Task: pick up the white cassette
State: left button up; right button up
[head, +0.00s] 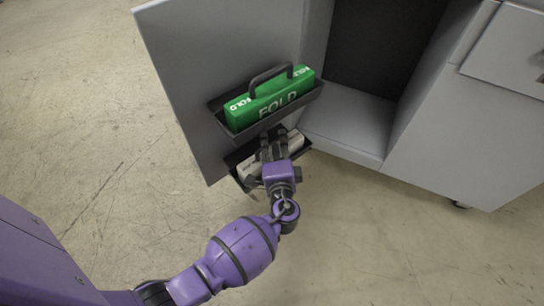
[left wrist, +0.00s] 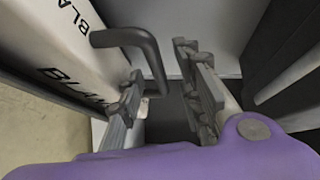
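The white cassette (head: 297,141) sits in the lower rack on the inside of the open cabinet door, its middle hidden behind my left gripper (head: 272,147). In the left wrist view the white cassette (left wrist: 62,38) shows at the left with black lettering starting "BLA" and a dark bent handle (left wrist: 128,38). My left gripper (left wrist: 162,75) is open there, with a clear gap between its fingers. The handle's bent end lies close to the left finger; I cannot tell whether they touch. My right gripper is not in view.
A green cassette (head: 275,98) marked "FOLD", with a dark handle, stands in the upper rack (head: 226,122) just above. The grey door (head: 190,60) stands open at the left. The cabinet (head: 450,130) is at the right. The floor (head: 70,130) around is clear.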

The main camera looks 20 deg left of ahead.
pick_arm(q)
jog(key=shift+c, duration=0.5)
grip_shut()
jog(key=shift+r, duration=0.15)
